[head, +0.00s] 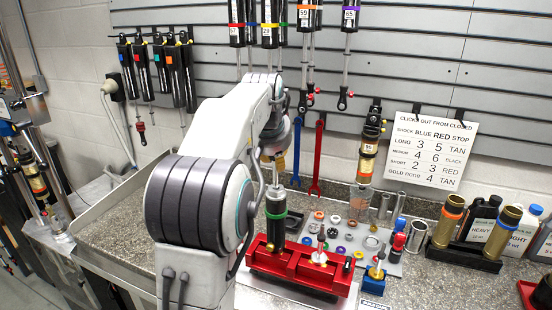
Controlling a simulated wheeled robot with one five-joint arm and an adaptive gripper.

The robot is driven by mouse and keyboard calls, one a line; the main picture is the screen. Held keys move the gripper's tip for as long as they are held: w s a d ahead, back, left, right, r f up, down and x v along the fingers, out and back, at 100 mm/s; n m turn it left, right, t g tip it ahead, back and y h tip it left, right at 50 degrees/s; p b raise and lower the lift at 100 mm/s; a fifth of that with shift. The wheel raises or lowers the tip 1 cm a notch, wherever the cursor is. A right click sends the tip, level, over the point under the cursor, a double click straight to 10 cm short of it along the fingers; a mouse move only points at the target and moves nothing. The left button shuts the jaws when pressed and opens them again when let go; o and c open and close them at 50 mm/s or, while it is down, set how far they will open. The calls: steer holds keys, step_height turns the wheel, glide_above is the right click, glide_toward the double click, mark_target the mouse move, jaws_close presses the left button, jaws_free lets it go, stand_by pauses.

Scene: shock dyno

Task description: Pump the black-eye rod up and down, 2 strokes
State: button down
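A dark shock body (276,222) with a green band stands upright in the red vise (300,268) on the bench. A thin bright rod (274,176) rises from its top towards my gripper (272,158). My gripper points down above the shock body, at the end of my arm. My arm hides part of it, and its fingers are too small and dark to read. The rod's upper end and its eye are hidden or blurred at the gripper. I cannot tell whether the fingers hold it.
A second shock (367,160) stands behind, to the right. A grey mat (383,262) with small rings and parts lies right of the vise. Gold cylinders (448,222) and bottles stand at far right. Red and blue wrenches and several shocks hang on the slatted wall (400,70).

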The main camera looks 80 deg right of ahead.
mark_target(275, 175)
steer(key=shift+f+b, duration=2.1)
steer(key=shift+f, duration=0.6)
steer(key=c, duration=0.9)
jaws_free()
steer(key=shift+c, duration=0.2)
steer(key=v, duration=1.2)
